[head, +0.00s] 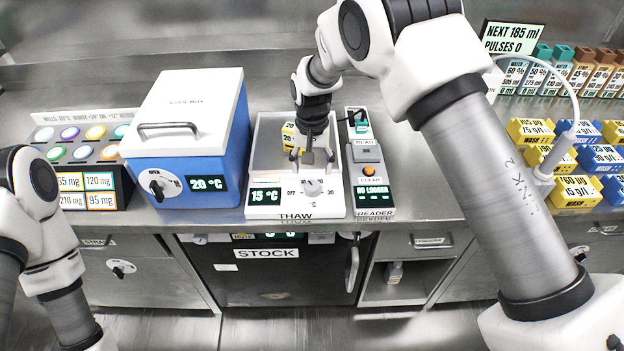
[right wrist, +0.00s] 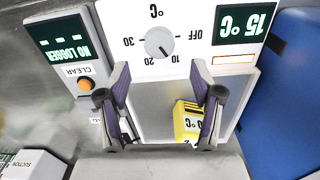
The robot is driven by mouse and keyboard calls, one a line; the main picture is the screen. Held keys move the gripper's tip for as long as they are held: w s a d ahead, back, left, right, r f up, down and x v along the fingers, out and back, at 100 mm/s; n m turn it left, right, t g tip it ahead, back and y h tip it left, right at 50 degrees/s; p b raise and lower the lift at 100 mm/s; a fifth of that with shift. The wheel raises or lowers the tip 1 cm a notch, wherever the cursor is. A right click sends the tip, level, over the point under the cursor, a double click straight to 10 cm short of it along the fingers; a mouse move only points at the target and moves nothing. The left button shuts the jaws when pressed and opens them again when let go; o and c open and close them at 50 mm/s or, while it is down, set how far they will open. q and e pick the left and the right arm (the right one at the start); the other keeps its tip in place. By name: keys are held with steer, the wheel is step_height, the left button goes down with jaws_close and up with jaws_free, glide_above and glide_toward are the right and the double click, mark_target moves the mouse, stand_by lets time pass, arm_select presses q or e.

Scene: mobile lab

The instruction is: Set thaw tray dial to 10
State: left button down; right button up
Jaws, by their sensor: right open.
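The thaw tray (head: 267,212) stands on the bench, labelled THAW, with a display (head: 265,196) reading 15 °C. Its round dial (head: 312,187) is on the front panel. In the right wrist view the dial (right wrist: 159,41) appears upside down, marked OFF, 10, 20 and 30; its pointer seems to lie between 10 and 20. My right gripper (head: 308,158) is over the tray, just behind the dial. In the right wrist view its fingers (right wrist: 164,80) are apart with nothing between the tips, and the dial lies beyond them, untouched. My left gripper is out of view.
A yellow block (right wrist: 187,122) sits in the tray. A blue cold box (head: 228,140) stands close on the left; a reader (head: 367,180) showing NO LOGGER stands close on the right. Racks of yellow and blue blocks (head: 575,190) are farther right. Bench in front is narrow.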

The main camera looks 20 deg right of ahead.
step_height(320, 180, up, 5)
steer(key=shift+f, duration=0.1)
stand_by(0.3)
steer(key=g, duration=0.1)
glide_above(312, 184)
steer(key=s, duration=0.3)
steer(key=f, duration=0.6)
steer(key=shift+s+d, duration=0.1)
steer(key=shift+d, duration=0.25)
steer(key=s+d+f+g, duration=0.2)
steer(key=s+f, duration=0.5)
steer(key=s, duration=0.1)
steer(key=s+d+f+g, duration=0.2)
steer(key=s+f, duration=0.5)
steer(key=s, duration=0.1)
steer(key=s+d+f+n+t, duration=0.1)
steer(key=s+f, duration=0.1)
steer(key=s, duration=0.8)
steer(key=s+d+f+n+t, duration=0.1)
steer(key=s+d+f, duration=0.15)
steer(key=s, duration=0.85)
steer(key=w+t, duration=0.1)
steer(key=w+n+t, duration=0.1)
steer(key=w, duration=0.1)
steer(key=w+a+t, duration=0.1)
steer(key=shift+w+f+n, duration=0.1)
steer(key=shift+w+n, duration=0.2)
